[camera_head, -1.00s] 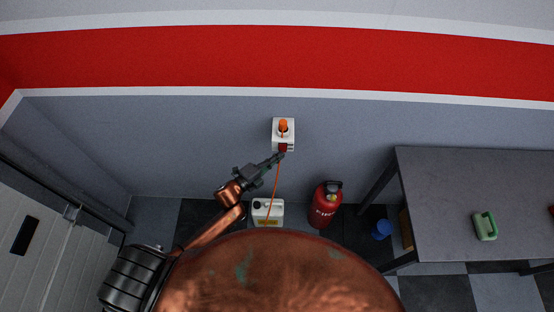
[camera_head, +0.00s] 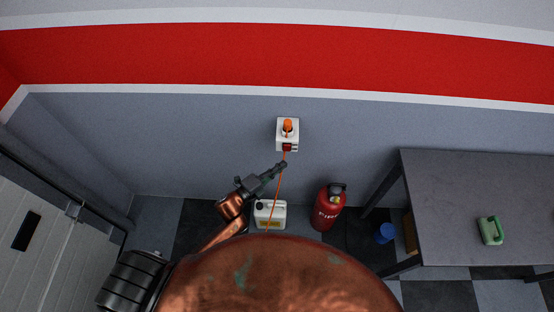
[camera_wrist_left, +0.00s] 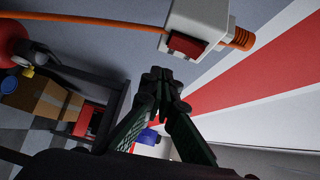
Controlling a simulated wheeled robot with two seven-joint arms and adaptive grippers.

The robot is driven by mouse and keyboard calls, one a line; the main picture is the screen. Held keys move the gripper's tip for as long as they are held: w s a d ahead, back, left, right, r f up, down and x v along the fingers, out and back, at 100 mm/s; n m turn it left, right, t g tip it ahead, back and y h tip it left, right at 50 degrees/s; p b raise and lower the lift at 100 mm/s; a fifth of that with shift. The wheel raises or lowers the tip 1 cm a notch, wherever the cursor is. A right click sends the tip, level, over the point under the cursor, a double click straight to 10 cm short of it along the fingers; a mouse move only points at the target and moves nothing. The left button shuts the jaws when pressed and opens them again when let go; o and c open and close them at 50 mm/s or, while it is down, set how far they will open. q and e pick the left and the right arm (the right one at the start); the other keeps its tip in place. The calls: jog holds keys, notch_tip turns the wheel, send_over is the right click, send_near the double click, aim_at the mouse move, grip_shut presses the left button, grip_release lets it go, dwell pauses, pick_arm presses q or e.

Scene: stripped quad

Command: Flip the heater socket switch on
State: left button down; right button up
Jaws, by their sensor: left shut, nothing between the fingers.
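The heater socket is a white box (camera_head: 280,133) on the grey wall, with an orange plug (camera_head: 288,125) and a red switch (camera_head: 288,147) at its lower edge. An orange cable (camera_head: 278,190) hangs down from it. My left gripper (camera_head: 283,165) is shut and empty, a little below the socket and apart from it. In the left wrist view the gripper fingertips (camera_wrist_left: 160,76) are closed together, and the red switch (camera_wrist_left: 187,46) shows just above them on the white socket (camera_wrist_left: 200,17). Whether the switch is on cannot be told. My right gripper is not in view.
A white canister (camera_head: 270,215) and a red fire extinguisher (camera_head: 327,210) stand on the floor below. A table (camera_head: 470,195) with a green can (camera_head: 490,230) is at the right. A blue object (camera_head: 384,233) lies near its leg. The wall around the socket is clear.

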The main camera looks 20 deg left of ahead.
pick_arm(q)
jog(key=v, duration=0.9)
jog(key=shift+a+f+b, duration=0.2)
jog(key=shift+f+b, duration=0.25)
jog(key=shift+f, duration=0.25)
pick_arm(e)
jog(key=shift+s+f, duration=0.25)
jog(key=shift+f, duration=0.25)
pick_arm(q)
jog(key=r+p+x, duration=0.1)
jog(key=r+x, duration=0.1)
jog(key=x, duration=0.8)
jog(key=r+v, duration=0.1)
jog(key=v, duration=0.7)
jog(key=shift+s+d+p, duration=0.2)
jog(key=shift+p, duration=0.1)
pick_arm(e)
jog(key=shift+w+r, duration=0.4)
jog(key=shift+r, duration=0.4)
pick_arm(q)
jog(key=shift+w, duration=0.15)
